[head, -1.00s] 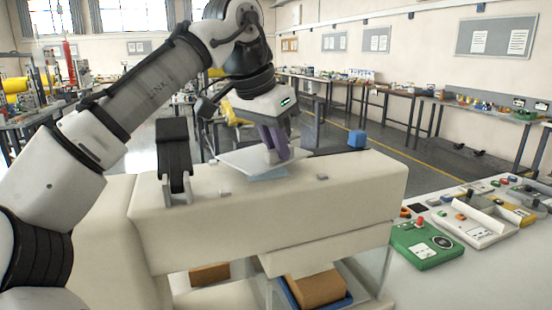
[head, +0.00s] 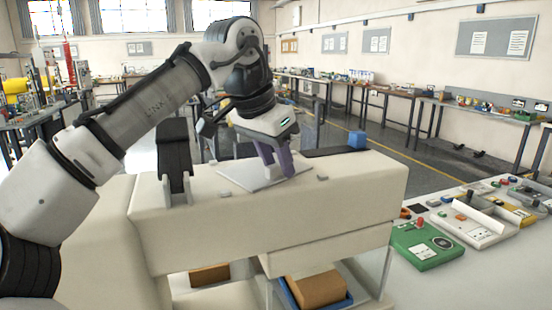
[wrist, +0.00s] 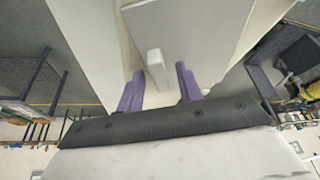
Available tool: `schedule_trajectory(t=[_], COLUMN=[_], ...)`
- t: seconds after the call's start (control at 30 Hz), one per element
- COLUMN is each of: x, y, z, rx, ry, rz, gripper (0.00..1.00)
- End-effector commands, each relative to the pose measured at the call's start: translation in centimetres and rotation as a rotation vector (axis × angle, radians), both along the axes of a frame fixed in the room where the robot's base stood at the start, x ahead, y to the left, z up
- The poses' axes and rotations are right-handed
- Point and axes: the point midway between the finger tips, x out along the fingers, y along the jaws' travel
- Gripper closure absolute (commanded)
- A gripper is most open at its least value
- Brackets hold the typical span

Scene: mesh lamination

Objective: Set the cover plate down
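The cover plate (head: 238,178) is a thin pale sheet lying flat on the top of the cream bench unit (head: 330,205). In the wrist view the plate (wrist: 195,30) carries a small upright white handle block (wrist: 157,68). My gripper (head: 279,170) is low over the plate. Its two purple fingers stand on either side of the block in the wrist view (wrist: 160,90), with a visible gap at least on the right. The gripper looks open around the block, not clamped on it. What lies under the plate is hidden.
A black upright clamp-like part (head: 174,160) stands on the unit left of the plate. A green box (head: 425,245) and other devices lie on the right-hand table. A cardboard-coloured box (head: 318,290) sits below.

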Motion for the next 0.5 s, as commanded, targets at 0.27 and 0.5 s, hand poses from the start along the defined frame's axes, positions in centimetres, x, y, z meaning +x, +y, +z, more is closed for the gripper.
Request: schedule_trajectory(t=[0.27,0.5], x=[-0.5,-1.8], y=[0.5,2.1], z=[2.3,7.3], rx=[-0.001,-0.002], ry=[-0.002,-0.001], rz=[0.0,0.0], gripper=[0.64,0.64])
